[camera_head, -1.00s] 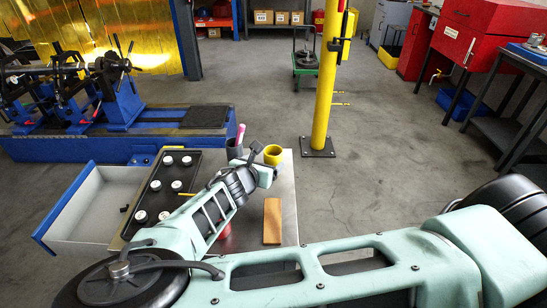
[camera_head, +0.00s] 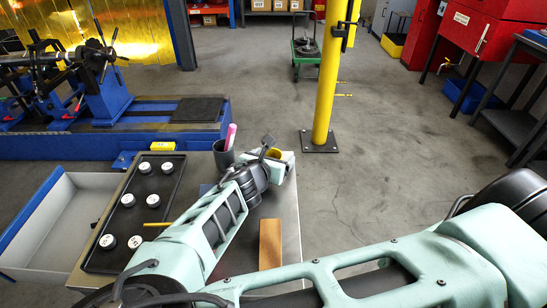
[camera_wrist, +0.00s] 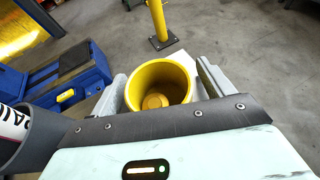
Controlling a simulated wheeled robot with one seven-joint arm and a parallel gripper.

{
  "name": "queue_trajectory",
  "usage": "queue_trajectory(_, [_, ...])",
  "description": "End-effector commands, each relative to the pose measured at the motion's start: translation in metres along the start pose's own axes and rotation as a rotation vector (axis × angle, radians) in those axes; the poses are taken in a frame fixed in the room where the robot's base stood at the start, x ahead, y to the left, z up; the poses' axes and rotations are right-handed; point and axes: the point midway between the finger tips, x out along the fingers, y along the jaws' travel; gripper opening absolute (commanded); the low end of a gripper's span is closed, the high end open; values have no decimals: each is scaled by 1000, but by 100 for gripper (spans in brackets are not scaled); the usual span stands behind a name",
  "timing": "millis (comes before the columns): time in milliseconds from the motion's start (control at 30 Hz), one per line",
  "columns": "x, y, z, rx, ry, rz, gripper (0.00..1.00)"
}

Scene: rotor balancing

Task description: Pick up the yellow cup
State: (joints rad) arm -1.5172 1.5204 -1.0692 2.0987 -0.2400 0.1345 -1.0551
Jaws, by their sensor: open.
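The yellow cup (camera_wrist: 160,85) stands upright in the wrist view, its open top and empty inside showing. My gripper (camera_wrist: 160,80) is open, with one finger on each side of the cup. I cannot tell whether either finger touches it. In the head view only a part of the yellow cup (camera_head: 273,153) shows behind my gripper (camera_head: 276,158), at the far end of the metal table. The rest of the cup is hidden by my wrist and gripper.
A dark cup (camera_head: 223,157) holding a pink marker stands just left of the yellow cup. A black tray (camera_head: 130,228) with several white-topped pieces and a wooden block (camera_head: 270,243) lie on the table. A yellow post (camera_head: 326,80) rises beyond it.

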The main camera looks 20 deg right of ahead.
Motion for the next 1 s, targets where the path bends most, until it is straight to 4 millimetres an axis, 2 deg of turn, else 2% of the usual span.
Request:
queue_trajectory(267, [-1,-1,-2,0,0,4,80])
queue_trajectory(300, [-1,-1,-2,0,0,3,75])
queue_trajectory(400, [-1,-1,-2,0,0,3,47])
queue_trajectory(467, [-1,-1,-2,0,0,3,32])
queue_trajectory(767, [-2,0,-1,0,0,3,32])
queue_trajectory(867, [-5,0,7,1,0,3,32])
queue_trajectory(1000, [-15,0,30,3,2,4,32])
